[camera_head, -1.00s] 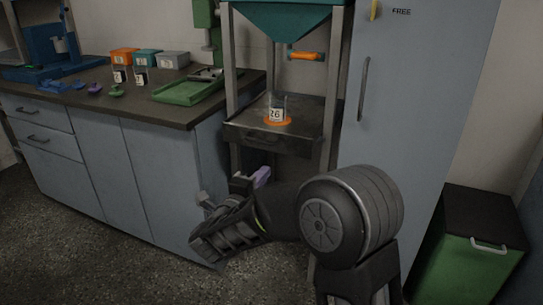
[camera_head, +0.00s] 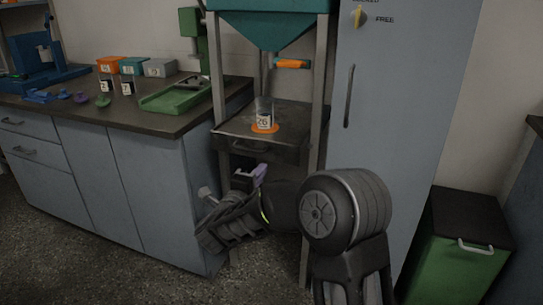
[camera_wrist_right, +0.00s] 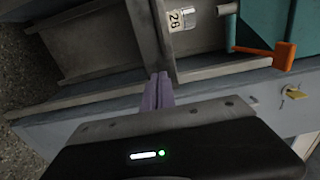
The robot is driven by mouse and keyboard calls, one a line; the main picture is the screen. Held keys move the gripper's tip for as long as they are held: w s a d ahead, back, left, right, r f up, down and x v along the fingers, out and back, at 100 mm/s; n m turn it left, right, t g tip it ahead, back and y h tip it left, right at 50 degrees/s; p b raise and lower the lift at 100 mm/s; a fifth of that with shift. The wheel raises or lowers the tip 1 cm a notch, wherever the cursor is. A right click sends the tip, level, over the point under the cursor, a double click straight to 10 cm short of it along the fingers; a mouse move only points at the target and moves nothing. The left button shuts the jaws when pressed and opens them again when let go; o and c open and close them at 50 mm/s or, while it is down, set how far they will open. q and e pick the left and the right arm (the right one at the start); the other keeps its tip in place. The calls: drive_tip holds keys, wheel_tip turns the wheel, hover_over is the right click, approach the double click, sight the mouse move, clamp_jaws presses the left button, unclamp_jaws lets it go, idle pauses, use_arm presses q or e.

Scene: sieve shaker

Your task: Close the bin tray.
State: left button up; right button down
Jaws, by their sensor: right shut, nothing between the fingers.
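The bin tray (camera_head: 232,128) is a dark, shallow tray under a teal hopper (camera_head: 265,25), with a handle on its front. It appears to stick out forward between the frame's posts; how far is hard to tell. A clear jar labelled 26 (camera_head: 263,122) stands on an orange ring on it. My right gripper (camera_head: 258,172) has purple fingers and is just below and in front of the tray's front. In the wrist view its shut, empty fingers (camera_wrist_right: 158,90) are close to the tray's grey front edge; contact cannot be told. My left gripper is out of view.
An orange lever (camera_head: 291,64) sits below the hopper. A tall blue-grey cabinet (camera_head: 385,110) stands to the right, and a green bin (camera_head: 455,262) beyond it. The counter (camera_head: 160,122) at left holds several small boxes and a green tray (camera_head: 175,96).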

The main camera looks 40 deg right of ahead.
sight(275, 152)
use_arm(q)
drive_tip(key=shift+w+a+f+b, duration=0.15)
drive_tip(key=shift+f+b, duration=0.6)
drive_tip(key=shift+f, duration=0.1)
use_arm(e)
drive_tip(key=x, duration=0.8)
drive_tip(key=shift+w+d+f, duration=0.1)
drive_tip(key=shift+w+d, duration=0.1)
drive_tip(key=shift+d, duration=0.1)
drive_tip(key=shift+w+d, duration=0.15)
drive_tip(key=shift+d, duration=0.1)
drive_tip(key=x, duration=0.7)
drive_tip(key=shift+d+b, duration=0.15)
drive_tip(key=shift+b, duration=0.25)
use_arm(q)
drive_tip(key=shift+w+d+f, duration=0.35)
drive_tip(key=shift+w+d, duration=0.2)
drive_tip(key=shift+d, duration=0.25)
use_arm(e)
drive_tip(key=shift+r, duration=0.35)
